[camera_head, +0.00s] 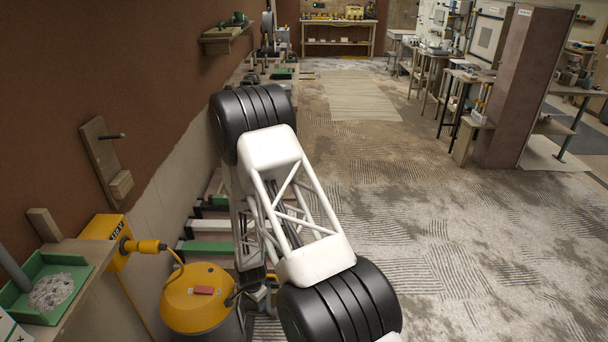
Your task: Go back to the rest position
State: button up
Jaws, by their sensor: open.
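My arm crosses the middle of the head view, with white truss links and thick black ribbed joints. One black joint is up near the wall and another is low at the bottom edge. My gripper is not visible; the frame does not show the arm's end. The arm hides part of the floor and the things along the wall behind it.
A yellow drum (197,298) stands close left of the arm. A shelf with a green tray (45,287) and a yellow box (104,240) are further left. A wooden bracket (105,160) hangs on the brown wall. The floor (480,250) to the right is open.

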jog(key=w+d+r+n, duration=0.1)
jog(key=d+r, duration=0.3)
jog(key=r, duration=0.7)
jog(key=d+r+n, duration=0.1)
jog(key=d+r, duration=0.4)
jog(key=r, duration=0.6)
jog(key=s+d+r, duration=0.2)
jog(key=d+r, duration=0.2)
jog(key=r, duration=0.3)
jog(key=s+d+r+n+t, duration=0.1)
jog(key=s+d+r, duration=0.15)
jog(key=r, duration=0.35)
jog(key=s+d+r, duration=0.1)
jog(key=d+r, duration=0.3)
jog(key=r, duration=0.3)
jog(key=s+d+r+n+t, duration=0.1)
jog(key=s+d+r, duration=0.6)
jog(key=s+r, duration=0.3)
jog(key=s+d+r+n, duration=0.2)
jog(key=s+d+r, duration=0.55)
jog(key=s, duration=0.45)
jog(key=s+d+r+n, duration=0.1)
jog(key=s+d+r, duration=0.2)
jog(key=s, duration=0.7)
jog(key=shift+s+t, duration=0.15)
jog(key=shift+t, duration=0.15)
